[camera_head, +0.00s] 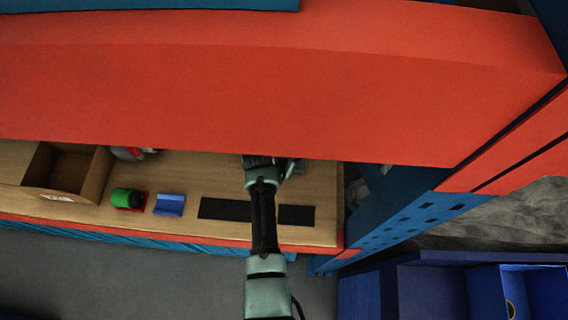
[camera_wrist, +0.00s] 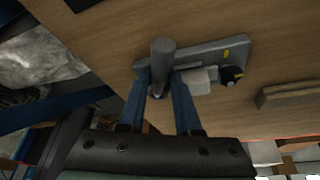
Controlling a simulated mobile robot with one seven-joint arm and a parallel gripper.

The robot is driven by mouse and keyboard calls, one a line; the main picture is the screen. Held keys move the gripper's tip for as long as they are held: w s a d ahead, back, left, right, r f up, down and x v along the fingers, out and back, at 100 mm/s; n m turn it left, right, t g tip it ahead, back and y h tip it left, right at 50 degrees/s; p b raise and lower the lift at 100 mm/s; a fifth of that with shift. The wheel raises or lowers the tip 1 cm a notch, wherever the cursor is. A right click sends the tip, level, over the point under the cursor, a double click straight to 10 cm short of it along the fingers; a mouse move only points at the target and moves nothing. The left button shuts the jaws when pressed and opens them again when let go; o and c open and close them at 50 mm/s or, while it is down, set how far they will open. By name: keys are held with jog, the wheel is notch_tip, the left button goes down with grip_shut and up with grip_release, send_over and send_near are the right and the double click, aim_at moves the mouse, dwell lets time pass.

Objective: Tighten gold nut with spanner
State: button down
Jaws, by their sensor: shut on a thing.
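My gripper (camera_wrist: 166,95) has two blue fingers, shut around a grey rounded post (camera_wrist: 163,58) in the wrist view. I cannot tell whether this post is the spanner's handle or part of the fixture. A flat grey plate (camera_wrist: 205,52) lies around it on the wooden surface, with a small yellow mark (camera_wrist: 226,54) near its right end. A white block (camera_wrist: 195,80) and a dark knob (camera_wrist: 231,75) sit beside it. I cannot make out the gold nut for certain. In the head view my gripper (camera_head: 265,162) is at the workbench, partly hidden under the red beam.
The wooden bench (camera_head: 325,200) carries an open box (camera_head: 95,175), a green cylinder (camera_head: 125,197), a blue holder (camera_head: 170,205) and black mats (camera_head: 297,215). A wide red beam (camera_head: 250,85) hangs over the back. A blue perforated upright (camera_head: 420,215) stands at the right.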

jog(key=shift+r+p, duration=0.55)
jog(key=shift+r, duration=0.15)
jog(key=shift+r, duration=0.15)
jog(key=shift+r+p, duration=0.75)
jog(key=shift+p, duration=0.05)
jog(key=c, duration=1.1)
grip_release()
jog(key=shift+c, duration=0.2)
jog(key=shift+f, duration=0.1)
grip_shut()
